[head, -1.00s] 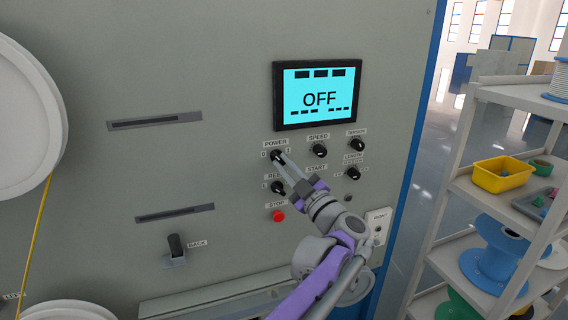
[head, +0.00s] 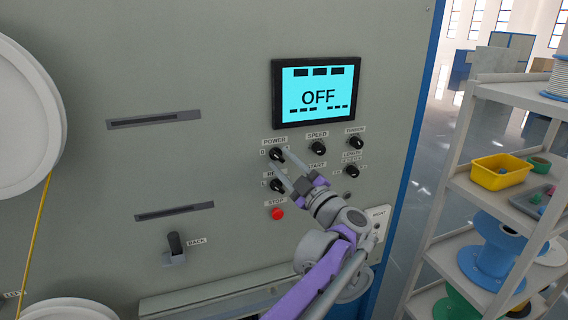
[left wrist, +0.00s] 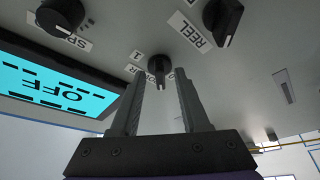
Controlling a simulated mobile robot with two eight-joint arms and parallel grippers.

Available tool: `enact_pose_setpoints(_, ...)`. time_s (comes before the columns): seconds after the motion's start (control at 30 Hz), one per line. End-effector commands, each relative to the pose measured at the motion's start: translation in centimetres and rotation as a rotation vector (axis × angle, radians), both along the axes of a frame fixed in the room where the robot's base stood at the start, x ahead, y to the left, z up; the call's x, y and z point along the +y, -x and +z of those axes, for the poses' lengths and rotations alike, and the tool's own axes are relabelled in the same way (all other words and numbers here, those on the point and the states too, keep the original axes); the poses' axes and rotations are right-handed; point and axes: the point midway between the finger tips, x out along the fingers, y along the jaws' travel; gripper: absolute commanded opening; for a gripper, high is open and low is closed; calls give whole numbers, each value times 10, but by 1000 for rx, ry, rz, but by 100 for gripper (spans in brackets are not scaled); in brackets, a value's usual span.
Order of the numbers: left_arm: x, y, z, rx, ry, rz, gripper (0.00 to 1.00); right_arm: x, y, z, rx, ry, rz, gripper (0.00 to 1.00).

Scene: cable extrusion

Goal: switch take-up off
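The grey machine panel (head: 235,110) has a black POWER knob (head: 276,154) below a screen (head: 318,95) that reads OFF. The same knob shows in the left wrist view (left wrist: 158,67), its pointer mark towards the gripper. My left gripper (head: 280,161) is open in front of the panel, fingers apart. In the left wrist view the fingertips (left wrist: 158,76) are on either side of the knob, at or just short of it; I cannot tell whether they touch it. Nothing is held. My right gripper is not in view.
Close by are the SPEED knob (head: 318,147), the REEL knob (head: 278,186), the red STOP button (head: 277,214) and the TENSION knob (head: 356,143). A BACK lever (head: 175,245) is lower left. A shelf with spools and a yellow bin (head: 501,172) stands at right.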

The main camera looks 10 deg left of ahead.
Motion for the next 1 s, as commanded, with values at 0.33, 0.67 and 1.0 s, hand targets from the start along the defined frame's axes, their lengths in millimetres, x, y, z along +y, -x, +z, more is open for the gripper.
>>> enact_pose_setpoints(0.33,-6,4,-3,2,-1,-2,45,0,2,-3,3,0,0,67)
enact_pose_setpoints(0.67,-53,42,-22,4,0,-5,45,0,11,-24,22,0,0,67)
enact_pose_setpoints(1.0,-80,66,-29,0,0,0,45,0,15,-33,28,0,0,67)
